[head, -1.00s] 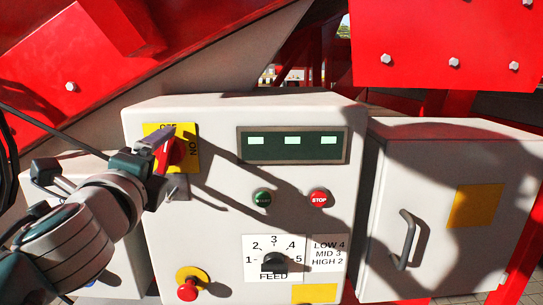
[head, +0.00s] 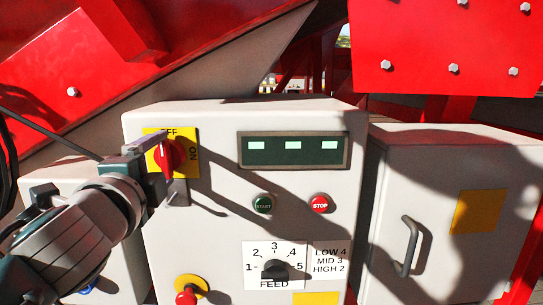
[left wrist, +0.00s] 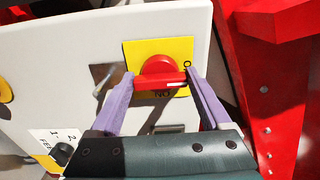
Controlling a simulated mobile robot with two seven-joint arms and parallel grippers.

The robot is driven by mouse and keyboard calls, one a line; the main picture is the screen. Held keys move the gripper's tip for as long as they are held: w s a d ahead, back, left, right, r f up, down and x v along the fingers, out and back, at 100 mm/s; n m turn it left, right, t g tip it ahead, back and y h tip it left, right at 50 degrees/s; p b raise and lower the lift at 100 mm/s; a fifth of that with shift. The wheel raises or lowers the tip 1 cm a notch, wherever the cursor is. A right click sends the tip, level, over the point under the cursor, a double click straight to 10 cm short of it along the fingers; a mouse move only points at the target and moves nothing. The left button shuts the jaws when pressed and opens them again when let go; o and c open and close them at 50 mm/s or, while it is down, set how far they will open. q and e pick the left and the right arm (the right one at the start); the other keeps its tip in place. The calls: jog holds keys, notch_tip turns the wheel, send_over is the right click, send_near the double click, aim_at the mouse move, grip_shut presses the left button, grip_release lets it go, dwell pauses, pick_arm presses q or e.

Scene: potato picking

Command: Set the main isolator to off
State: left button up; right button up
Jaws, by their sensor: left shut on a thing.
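The main isolator is a red rotary handle (head: 172,155) on a yellow plate (head: 190,138) at the upper left of the grey control box. The plate carries OFF at the top and ON at the right. My left gripper (head: 160,155) is at the handle and partly covers it. In the left wrist view the two purple fingers (left wrist: 160,82) are shut on the red handle (left wrist: 160,68), one at each end of its bar. The bar lies level there, with its white line towards the OFF lettering at the plate's right. My right gripper is not in view.
A grey cabinet (head: 440,220) stands at the right.

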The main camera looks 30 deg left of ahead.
pick_arm(q)
jog(key=o, duration=1.2)
jog(key=shift+s+d, duration=0.1)
jog(key=b+v, duration=0.1)
jog(key=v, duration=0.8)
jog(key=shift+s+d+r, duration=0.1)
jog(key=shift+s+d, duration=0.05)
jog(key=shift+s, duration=0.2)
